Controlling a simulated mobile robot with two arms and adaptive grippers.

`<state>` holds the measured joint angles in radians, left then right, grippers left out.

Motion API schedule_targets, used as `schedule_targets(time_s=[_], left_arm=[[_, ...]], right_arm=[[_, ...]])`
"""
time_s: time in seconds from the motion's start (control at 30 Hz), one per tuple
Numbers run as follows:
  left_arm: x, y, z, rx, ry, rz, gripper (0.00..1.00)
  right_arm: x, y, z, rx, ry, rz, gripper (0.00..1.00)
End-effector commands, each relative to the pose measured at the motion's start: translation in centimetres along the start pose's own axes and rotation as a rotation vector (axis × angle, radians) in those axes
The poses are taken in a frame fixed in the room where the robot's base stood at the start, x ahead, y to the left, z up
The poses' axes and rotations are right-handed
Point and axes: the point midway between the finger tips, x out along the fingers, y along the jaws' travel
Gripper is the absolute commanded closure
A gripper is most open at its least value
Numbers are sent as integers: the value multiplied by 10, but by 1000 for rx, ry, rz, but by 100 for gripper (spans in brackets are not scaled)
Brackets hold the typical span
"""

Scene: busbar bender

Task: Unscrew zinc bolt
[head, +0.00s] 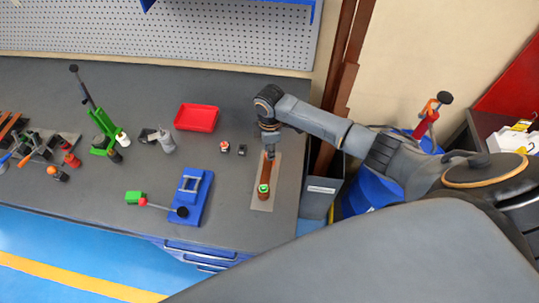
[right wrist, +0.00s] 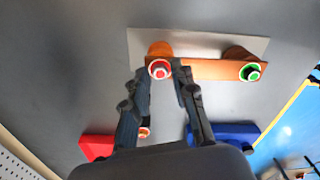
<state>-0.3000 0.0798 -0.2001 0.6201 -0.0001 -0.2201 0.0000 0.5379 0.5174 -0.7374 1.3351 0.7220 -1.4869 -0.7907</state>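A copper-coloured busbar (head: 266,173) lies on a pale plate (head: 273,193) near the right end of the bench. It carries a green-ringed bolt (head: 263,189) at its near end. In the right wrist view, the busbar (right wrist: 205,69) has a red-ringed bolt (right wrist: 159,69) at one end and the green-ringed bolt (right wrist: 250,72) at the other. I cannot tell by material which is zinc. My right gripper (head: 269,154) points down over the bar's far end. In the right wrist view its fingers (right wrist: 160,72) stand apart on either side of the red-ringed bolt; contact is unclear. My left gripper is out of view.
Two small parts (head: 233,148) lie left of the plate, with a red tray (head: 197,118) beyond them. A blue bender (head: 190,197) with a lever stands to their left. A green press (head: 103,142) stands farther left. A grey bin (head: 320,190) stands beside the bench.

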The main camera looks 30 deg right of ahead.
Motion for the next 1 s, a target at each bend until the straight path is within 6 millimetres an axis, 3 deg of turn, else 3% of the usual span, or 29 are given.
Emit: schedule_targets(time_s=[0.03, 0.17, 0.43, 0.73, 1.0], left_arm=[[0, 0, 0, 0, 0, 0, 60], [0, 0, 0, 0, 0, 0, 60], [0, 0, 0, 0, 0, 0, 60], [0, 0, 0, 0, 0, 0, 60], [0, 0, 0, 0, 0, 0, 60]], right_arm=[[0, 0, 0, 0, 0, 0, 76], [0, 0, 0, -1, 0, 0, 100], [0, 0, 0, -35, 0, 1, 100], [0, 1, 0, -428, 0, 1, 100], [0, 0, 0, -504, 0, 0, 100]])
